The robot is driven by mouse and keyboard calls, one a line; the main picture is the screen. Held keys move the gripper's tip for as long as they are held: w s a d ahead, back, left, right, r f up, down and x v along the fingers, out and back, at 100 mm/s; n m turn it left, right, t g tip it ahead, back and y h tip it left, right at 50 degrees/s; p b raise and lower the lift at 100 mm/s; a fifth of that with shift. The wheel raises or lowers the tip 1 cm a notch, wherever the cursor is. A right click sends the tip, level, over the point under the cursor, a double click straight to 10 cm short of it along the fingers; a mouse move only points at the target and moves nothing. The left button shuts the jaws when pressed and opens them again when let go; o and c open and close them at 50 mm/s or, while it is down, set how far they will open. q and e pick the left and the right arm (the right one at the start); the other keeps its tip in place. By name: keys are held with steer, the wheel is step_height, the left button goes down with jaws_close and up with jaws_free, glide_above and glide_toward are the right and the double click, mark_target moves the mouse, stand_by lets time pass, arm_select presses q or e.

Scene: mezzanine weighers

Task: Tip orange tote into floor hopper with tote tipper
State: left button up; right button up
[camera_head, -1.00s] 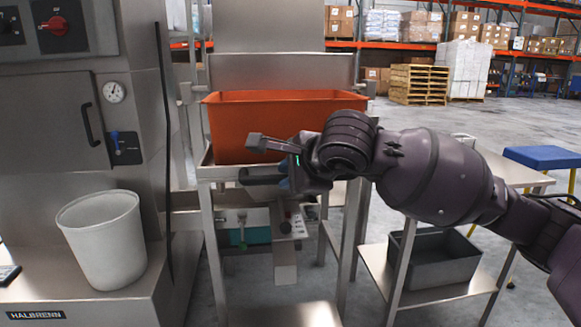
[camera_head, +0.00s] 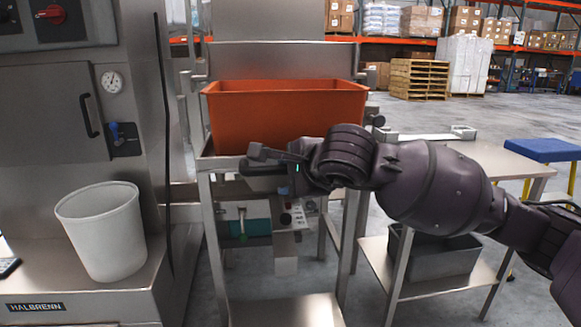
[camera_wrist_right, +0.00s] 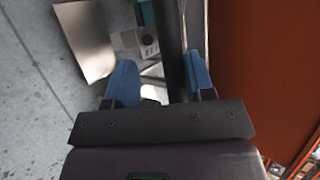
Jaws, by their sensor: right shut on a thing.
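The orange tote (camera_head: 285,115) sits upright in the steel tote tipper (camera_head: 208,215), in front of its tall back panel. A dark bar handle (camera_head: 258,169) runs along the tipper's front below the tote. My right gripper (camera_head: 278,161) is at this bar, just below the tote's front wall. In the right wrist view the bar (camera_wrist_right: 170,45) passes between the blue fingertips of my right gripper (camera_wrist_right: 162,82), which is shut on it. The tote (camera_wrist_right: 262,70) fills that view's right side. My left gripper is out of view. I cannot make out the floor hopper.
A small control box (camera_head: 298,213) with buttons is on the tipper below the bar. A steel machine with a white bucket (camera_head: 103,230) stands at the left. A steel table (camera_head: 495,160) with a grey bin (camera_head: 435,258) on its lower shelf stands at the right, near a blue stool (camera_head: 545,150).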

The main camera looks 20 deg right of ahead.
steer(key=shift+o, duration=1)
step_height(320, 180, down, 2)
steer(key=shift+w+f, duration=0.1)
steer(key=shift+w, duration=0.05)
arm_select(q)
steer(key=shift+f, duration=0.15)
arm_select(e)
steer(key=shift+r, duration=0.2)
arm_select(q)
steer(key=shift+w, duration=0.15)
arm_select(e)
steer(key=shift+r, duration=0.2)
arm_select(q)
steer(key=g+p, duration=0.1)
steer(key=p, duration=0.2)
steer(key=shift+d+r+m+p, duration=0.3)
arm_select(e)
steer(key=v, duration=1.1)
steer(key=shift+w+r, duration=0.2)
steer(key=shift+r, duration=0.1)
